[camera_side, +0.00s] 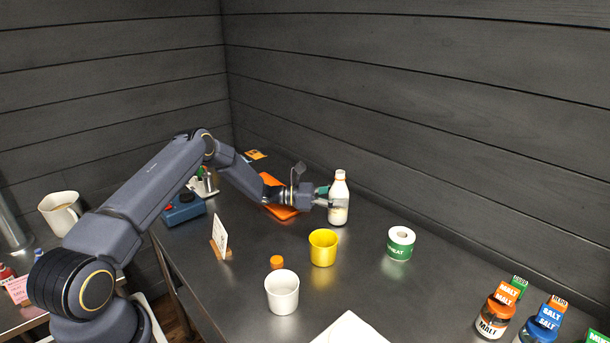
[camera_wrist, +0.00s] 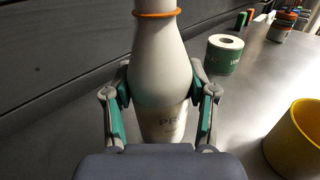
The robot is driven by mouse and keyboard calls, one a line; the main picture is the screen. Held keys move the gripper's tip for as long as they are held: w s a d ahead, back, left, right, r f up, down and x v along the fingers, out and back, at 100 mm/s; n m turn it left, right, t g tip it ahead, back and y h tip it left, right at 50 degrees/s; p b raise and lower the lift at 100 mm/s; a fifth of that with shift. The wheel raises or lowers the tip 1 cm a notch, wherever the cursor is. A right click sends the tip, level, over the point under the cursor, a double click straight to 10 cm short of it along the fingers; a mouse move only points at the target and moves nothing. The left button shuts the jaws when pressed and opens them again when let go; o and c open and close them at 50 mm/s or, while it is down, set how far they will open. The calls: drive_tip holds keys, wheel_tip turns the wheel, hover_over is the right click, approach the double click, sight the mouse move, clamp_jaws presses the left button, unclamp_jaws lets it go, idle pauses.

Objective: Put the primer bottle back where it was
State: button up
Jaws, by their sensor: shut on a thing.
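The primer bottle (camera_side: 339,198) is white with an orange ring at its neck. In the side view it stands upright near the back wall, at or just above the table; I cannot tell which. In the wrist view the bottle (camera_wrist: 160,65) fills the middle, with the start of a dark word on its label. My gripper (camera_side: 328,197) is shut on the bottle's body, with a green-padded finger on each side in the wrist view (camera_wrist: 160,108). An orange mat (camera_side: 281,212) lies on the table to the left of the bottle, partly hidden by my arm.
A yellow cup (camera_side: 323,248), a white cup (camera_side: 282,292) and an orange cap (camera_side: 277,262) stand in front of the bottle. A green-labelled roll (camera_side: 399,244) stands to its right. Labelled jars (camera_side: 495,312) are at the far right. A white card (camera_side: 220,236) stands left.

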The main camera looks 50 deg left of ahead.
drive_tip(key=shift+f, duration=0.15)
drive_tip(key=o, duration=1.3)
